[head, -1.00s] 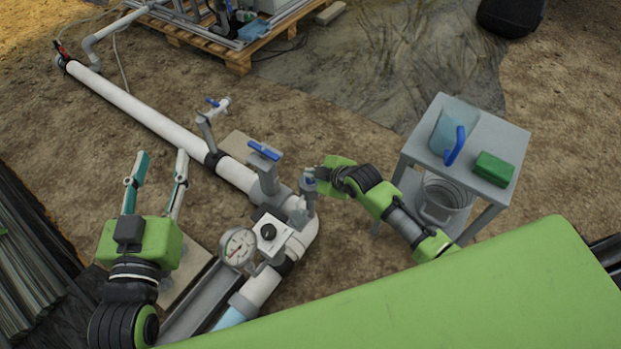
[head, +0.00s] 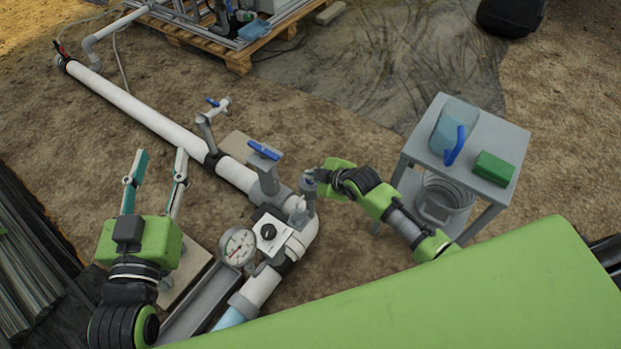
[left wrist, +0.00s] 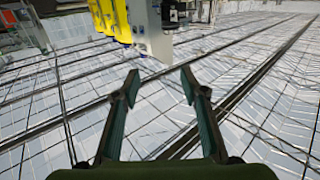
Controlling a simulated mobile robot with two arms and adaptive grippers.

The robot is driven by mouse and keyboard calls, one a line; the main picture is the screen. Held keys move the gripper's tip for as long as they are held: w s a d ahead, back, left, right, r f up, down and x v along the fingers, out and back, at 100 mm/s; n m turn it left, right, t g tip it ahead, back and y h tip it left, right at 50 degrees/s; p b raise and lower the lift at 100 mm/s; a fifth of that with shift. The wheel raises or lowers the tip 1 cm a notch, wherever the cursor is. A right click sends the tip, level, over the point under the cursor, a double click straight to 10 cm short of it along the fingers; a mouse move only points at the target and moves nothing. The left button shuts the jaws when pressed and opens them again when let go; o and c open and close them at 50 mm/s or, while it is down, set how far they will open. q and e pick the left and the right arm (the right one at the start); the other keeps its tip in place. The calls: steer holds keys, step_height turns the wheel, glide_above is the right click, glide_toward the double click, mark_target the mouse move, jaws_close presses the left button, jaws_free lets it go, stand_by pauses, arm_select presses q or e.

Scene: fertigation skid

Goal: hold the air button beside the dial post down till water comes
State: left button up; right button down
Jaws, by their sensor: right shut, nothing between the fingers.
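The dial gauge (head: 238,246) faces up beside the white pipe elbow, next to a pale box with a black knob (head: 268,232). A short grey air valve (head: 309,206) stands upright on the pipe to the right of them. My right gripper (head: 314,176) is shut and empty, with its fingertips at the top of this valve. The fingers hide the button, so I cannot tell whether it is pressed. No water shows at the valve. My left gripper (head: 162,154) is open and empty, left of the pipe; its open fingers also show in the left wrist view (left wrist: 160,80).
A blue-handled valve (head: 265,152) rises from the pipe behind the air valve. A small tap (head: 214,112) stands further back. Bare ground lies between pipe and stand.

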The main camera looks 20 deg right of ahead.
arm_select(q)
steer(key=shift+r+h, duration=0.3)
steer(key=shift+r, duration=0.35)
arm_select(e)
steer(key=shift+f, duration=0.35)
stand_by(3.2)
steer(key=shift+r, duration=0.15)
steer(key=shift+r+p, duration=0.5)
steer(key=shift+p, duration=0.2)
steer(key=shift+r, duration=0.15)
arm_select(q)
step_height(320, 180, down, 10)
steer(key=s+a+g+y, duration=0.1)
steer(key=s+g, duration=0.1)
steer(key=g, duration=0.2)
steer(key=shift+s+a+g+y, duration=0.4)
steer(key=shift+f, duration=0.1)
